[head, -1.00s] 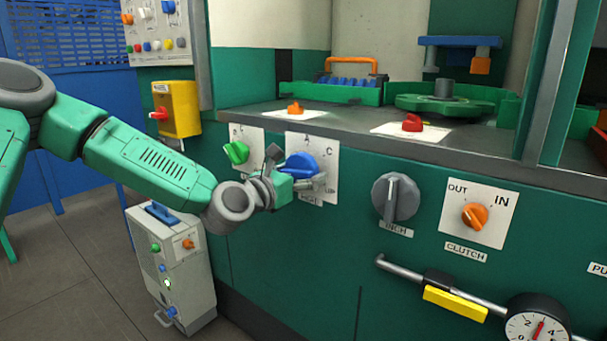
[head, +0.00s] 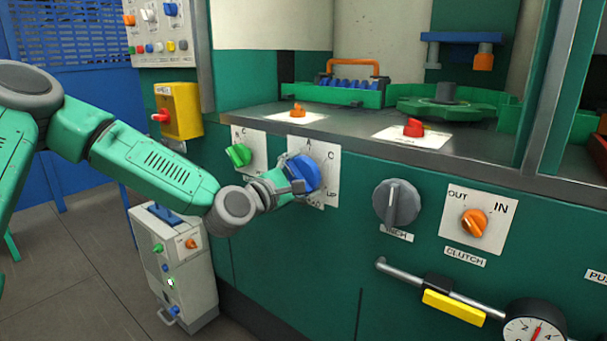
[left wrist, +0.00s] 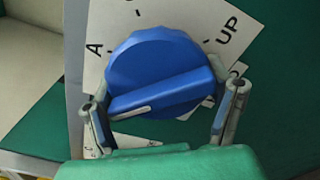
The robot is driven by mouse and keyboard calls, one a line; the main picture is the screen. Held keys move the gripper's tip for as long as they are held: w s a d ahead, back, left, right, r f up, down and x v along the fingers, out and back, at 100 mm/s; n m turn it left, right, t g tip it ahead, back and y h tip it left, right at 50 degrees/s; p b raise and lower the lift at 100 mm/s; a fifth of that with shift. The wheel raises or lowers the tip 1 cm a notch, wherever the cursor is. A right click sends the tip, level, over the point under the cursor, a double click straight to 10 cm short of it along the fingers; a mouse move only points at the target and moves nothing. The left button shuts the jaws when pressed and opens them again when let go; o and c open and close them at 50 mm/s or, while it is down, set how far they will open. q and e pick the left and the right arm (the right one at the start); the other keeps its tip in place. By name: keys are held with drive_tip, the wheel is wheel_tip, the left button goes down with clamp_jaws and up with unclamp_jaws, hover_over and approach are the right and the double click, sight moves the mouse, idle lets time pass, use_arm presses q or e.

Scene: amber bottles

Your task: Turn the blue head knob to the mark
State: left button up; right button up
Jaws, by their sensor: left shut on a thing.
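My left gripper (head: 297,187) is shut on the knob. In the left wrist view, the knob (left wrist: 155,62) is a scalloped disc with a raised bar, and the fingers of the left gripper (left wrist: 162,112) stand at the bar's two ends. A white line on the bar lies toward its left end. A and UP show on the card there; other print is partly hidden. My right gripper is not in view.
A green knob (head: 238,155) is close left of the blue one. A grey knob (head: 396,203) and an orange clutch knob (head: 474,222) are to the right. A grey ledge (head: 350,125) juts out above. A yellow-gripped handle (head: 455,306) sticks out at lower right.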

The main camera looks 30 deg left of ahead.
use_arm(q)
drive_tip(key=m+p, duration=0.1)
drive_tip(key=m, duration=0.3)
drive_tip(key=shift+r+m, duration=0.1)
drive_tip(key=shift+m, duration=0.3)
drive_tip(key=m+p, duration=0.2)
drive_tip(key=m, duration=0.2)
drive_tip(key=shift+d+m, duration=0.1)
drive_tip(key=shift+m, duration=0.2)
drive_tip(key=m+p, duration=0.1)
drive_tip(key=m, duration=0.3)
drive_tip(key=shift+s+m+p, duration=0.1)
drive_tip(key=shift+m+p, duration=0.2)
drive_tip(key=shift+p, duration=0.05)
drive_tip(key=m+p, duration=0.1)
drive_tip(key=m, duration=0.3)
drive_tip(key=shift+s+d+m, duration=0.1)
drive_tip(key=shift+d+m, duration=0.05)
drive_tip(key=shift+m, duration=0.15)
drive_tip(key=m+p, duration=0.1)
drive_tip(key=m, duration=0.2)
drive_tip(key=shift+m, duration=0.3)
drive_tip(key=m, duration=0.4)
drive_tip(key=shift+p, duration=0.3)
drive_tip(key=m, duration=0.4)
drive_tip(key=shift+d+f, duration=0.1)
drive_tip(key=shift+f, duration=0.1)
drive_tip(key=shift+m, duration=2.1)
